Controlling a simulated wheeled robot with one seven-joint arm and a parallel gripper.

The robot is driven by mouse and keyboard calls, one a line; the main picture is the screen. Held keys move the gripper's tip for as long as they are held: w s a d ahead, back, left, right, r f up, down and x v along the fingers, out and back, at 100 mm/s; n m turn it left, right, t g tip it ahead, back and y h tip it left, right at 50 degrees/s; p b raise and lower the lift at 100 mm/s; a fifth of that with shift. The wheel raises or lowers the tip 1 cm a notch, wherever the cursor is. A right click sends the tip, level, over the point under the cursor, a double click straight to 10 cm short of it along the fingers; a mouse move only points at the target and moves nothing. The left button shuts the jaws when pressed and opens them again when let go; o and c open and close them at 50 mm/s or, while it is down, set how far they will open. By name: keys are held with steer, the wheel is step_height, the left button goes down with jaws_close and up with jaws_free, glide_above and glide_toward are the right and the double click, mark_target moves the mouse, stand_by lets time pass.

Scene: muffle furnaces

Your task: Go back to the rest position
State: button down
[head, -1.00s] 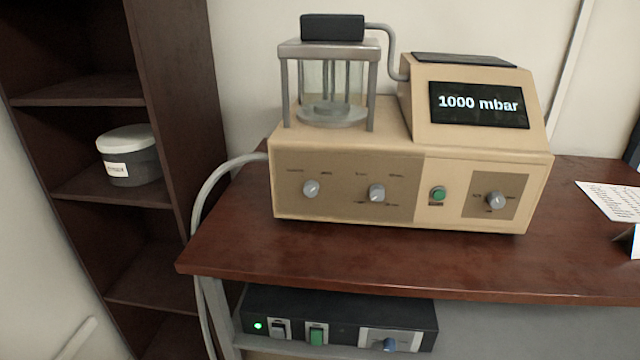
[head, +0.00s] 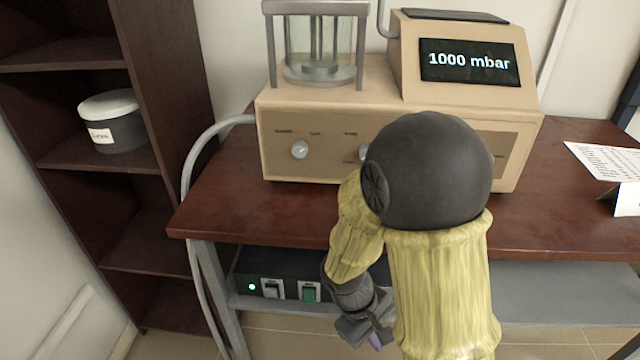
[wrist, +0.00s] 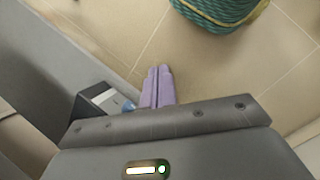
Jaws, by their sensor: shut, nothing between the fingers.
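My gripper (wrist: 157,87) shows in the wrist view with its two purple fingers together and nothing between them. It points down toward the tiled floor. In the head view my gripper (head: 376,340) is low, in front of the lower shelf of the table, partly hidden by my yellow arm. The beige machine (head: 330,125) with a glass chamber and a "1000 mbar" display (head: 468,62) stands on the brown table (head: 225,195). My arm hides most of its right front panel.
A black control box (head: 243,272) with a lit green lamp sits on the shelf under the table, close behind my gripper. A coiled green rope or hose (wrist: 222,8) shows in the wrist view. A dark shelf unit (head: 160,90) holds a lidded tub (head: 120,130) at left.

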steer(key=d+r+m+t+y+p, duration=0.2)
steer(key=r+m+p, duration=0.2)
steer(key=r+p, duration=1)
steer(key=w+d+r+m+t+y+p, duration=0.1)
steer(key=r+m+p, duration=0.3)
steer(key=r+p, duration=1)
step_height(320, 180, up, 8)
steer(key=shift+w+d+r+t+y+p, duration=0.15)
steer(key=shift+w+d+t+y+p, duration=0.15)
steer(key=shift+d+t+y, duration=0.25)
stand_by(0.8)
